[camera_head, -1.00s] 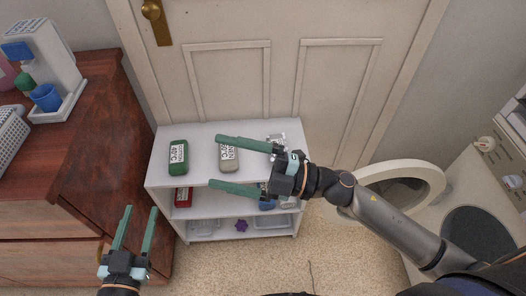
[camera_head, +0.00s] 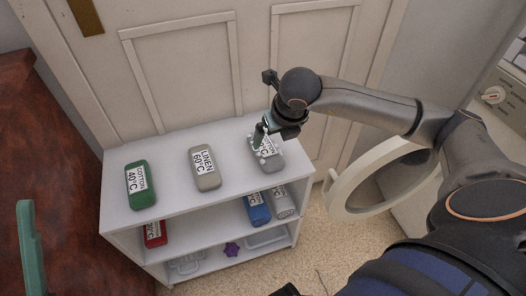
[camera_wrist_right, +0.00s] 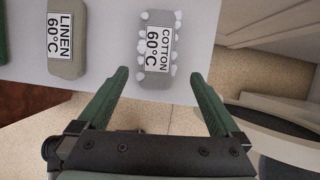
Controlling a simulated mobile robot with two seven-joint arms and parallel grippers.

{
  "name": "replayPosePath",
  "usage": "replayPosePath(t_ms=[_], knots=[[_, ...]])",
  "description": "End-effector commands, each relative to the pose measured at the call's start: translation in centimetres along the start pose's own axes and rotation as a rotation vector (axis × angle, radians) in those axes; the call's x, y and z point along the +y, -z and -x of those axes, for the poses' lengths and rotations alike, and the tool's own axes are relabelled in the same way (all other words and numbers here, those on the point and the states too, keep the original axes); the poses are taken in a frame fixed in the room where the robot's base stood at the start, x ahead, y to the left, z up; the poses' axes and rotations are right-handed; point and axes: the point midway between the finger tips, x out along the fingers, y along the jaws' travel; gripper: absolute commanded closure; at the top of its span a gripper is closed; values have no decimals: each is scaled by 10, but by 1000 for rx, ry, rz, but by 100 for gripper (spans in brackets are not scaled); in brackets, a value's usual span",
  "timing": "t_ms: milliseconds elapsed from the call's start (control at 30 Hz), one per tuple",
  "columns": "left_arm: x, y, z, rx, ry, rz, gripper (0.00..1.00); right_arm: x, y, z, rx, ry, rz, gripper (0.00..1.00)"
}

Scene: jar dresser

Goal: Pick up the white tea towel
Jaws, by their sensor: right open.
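I cannot make out a white tea towel in either view. A grey block labelled COTTON 60°C, with white bobbles along its edges (camera_head: 269,158), lies at the right of the white shelf's top. My right gripper (camera_head: 260,136) is above its left part and hides some of it. In the right wrist view, the open, empty fingers (camera_wrist_right: 161,76) point at the near end of this block (camera_wrist_right: 157,74), with their tips on either side of that end. Contact cannot be told. One green finger of my left gripper (camera_head: 28,215) shows at the left edge.
On the white shelf unit (camera_head: 170,150), a green COTTON 40°C block (camera_head: 140,196) and a grey LINEN 60°C block (camera_head: 209,180) lie further left. Red (camera_head: 154,239) and blue (camera_head: 258,213) blocks are below. A round open door (camera_head: 349,193) stands at right.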

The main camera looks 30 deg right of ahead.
Motion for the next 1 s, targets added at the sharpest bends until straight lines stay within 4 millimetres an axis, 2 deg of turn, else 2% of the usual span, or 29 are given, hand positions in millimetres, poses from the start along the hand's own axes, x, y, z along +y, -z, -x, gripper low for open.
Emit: replayPosePath(t_ms=[33,100,367,633,733,967,1000], knots=[[3,-5,4,-5,-1,5,50,0,2,-13,3,1,0,0],[4,-7,6,-7,-1,10,50,1,2,-24,3,-1,1,0],[6,-11,9,-10,-1,21,50,1,0,-44,2,-2,1,0],[11,-19,18,-14,-1,38,50,4,-2,-83,3,-3,1,0],[11,-20,19,-15,-1,42,50,4,-2,-89,2,-3,2,0],[12,-19,18,-12,-2,45,50,4,-3,-89,1,-3,3,0],[12,-19,18,-12,-2,45,50,4,-3,-89,1,-3,3,3]])
